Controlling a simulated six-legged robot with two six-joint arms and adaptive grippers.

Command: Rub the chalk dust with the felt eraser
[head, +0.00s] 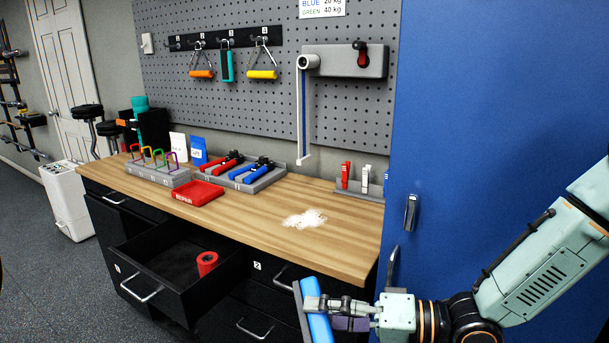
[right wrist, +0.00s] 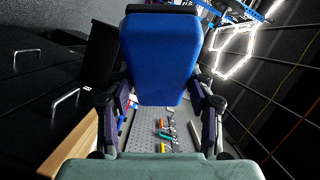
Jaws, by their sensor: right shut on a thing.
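The chalk dust (head: 305,219) is a white patch on the wooden worktop (head: 255,228), near its front edge. My right gripper (head: 328,308) is shut on the felt eraser (head: 318,325), a blue block with a dark grey layer along one side. In the head view they are in front of the worktop's front edge, below the dust and apart from it. The right wrist view shows the eraser's blue face (right wrist: 162,60) between both fingers, with a dark strip along its top. My left gripper is not in view.
An open drawer (head: 150,258) with a red roll (head: 207,262) juts out at front left. A tall blue panel (head: 470,120) stands at the right. A red tray (head: 198,194), a tool tray (head: 262,180) and a grey rack (head: 358,192) stand around the dust.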

